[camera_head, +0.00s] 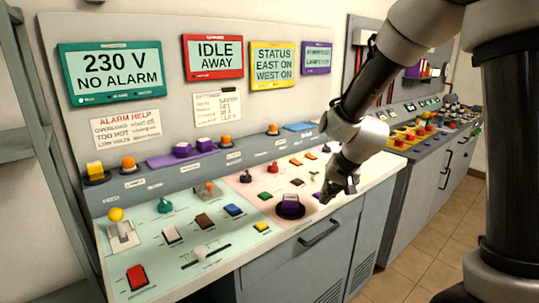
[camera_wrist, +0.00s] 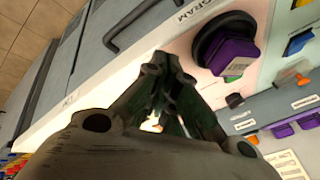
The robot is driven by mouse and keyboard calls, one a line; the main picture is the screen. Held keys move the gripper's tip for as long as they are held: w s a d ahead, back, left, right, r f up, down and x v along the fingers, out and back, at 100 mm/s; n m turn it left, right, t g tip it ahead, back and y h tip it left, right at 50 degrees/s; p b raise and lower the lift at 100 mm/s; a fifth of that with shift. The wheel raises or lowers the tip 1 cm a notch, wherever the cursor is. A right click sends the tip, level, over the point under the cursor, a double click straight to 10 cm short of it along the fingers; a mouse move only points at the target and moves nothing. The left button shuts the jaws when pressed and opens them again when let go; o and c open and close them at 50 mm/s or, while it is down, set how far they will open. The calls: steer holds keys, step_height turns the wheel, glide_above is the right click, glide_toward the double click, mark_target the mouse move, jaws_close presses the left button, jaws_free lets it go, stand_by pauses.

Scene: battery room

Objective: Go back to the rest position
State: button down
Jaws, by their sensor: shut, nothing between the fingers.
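My gripper (camera_head: 338,190) hangs above the front edge of the control desk, just right of a purple rotary knob (camera_head: 290,205) on a black round base. In the wrist view my gripper (camera_wrist: 165,85) is shut with nothing between its fingers, and the purple knob (camera_wrist: 232,55) lies to the right of the fingertips, apart from them. The red screen (camera_head: 212,57) reads "IDLE AWAY". The green screen (camera_head: 111,73) reads "230 V NO ALARM". The yellow screen (camera_head: 273,65) reads "STATUS EAST ON WEST ON".
The desk top (camera_head: 185,270) carries a yellow-knobbed lever (camera_head: 117,214), a red rocker (camera_head: 137,277), a white slider knob (camera_head: 201,252) and several coloured buttons. A handled drawer front (camera_head: 310,245) is below. A second console (camera_head: 425,130) stands at right. The tiled floor (camera_head: 415,270) is clear.

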steer(key=s+d+r+n+h, duration=0.1)
steer(key=s+d+r, duration=0.4)
steer(key=s, duration=0.4)
steer(key=s+d+r+n, duration=0.1)
steer(key=s+d+r, duration=0.4)
steer(key=s, duration=0.4)
steer(key=s+d+r+n+h, duration=0.1)
steer(key=s+d+r, duration=0.4)
steer(key=s, duration=0.3)
steer(key=shift+s+d+r+g+h, duration=0.3)
steer(key=shift+s+d+r, duration=0.1)
steer(key=shift+d, duration=0.1)
steer(key=c, duration=2.2)
jaws_free()
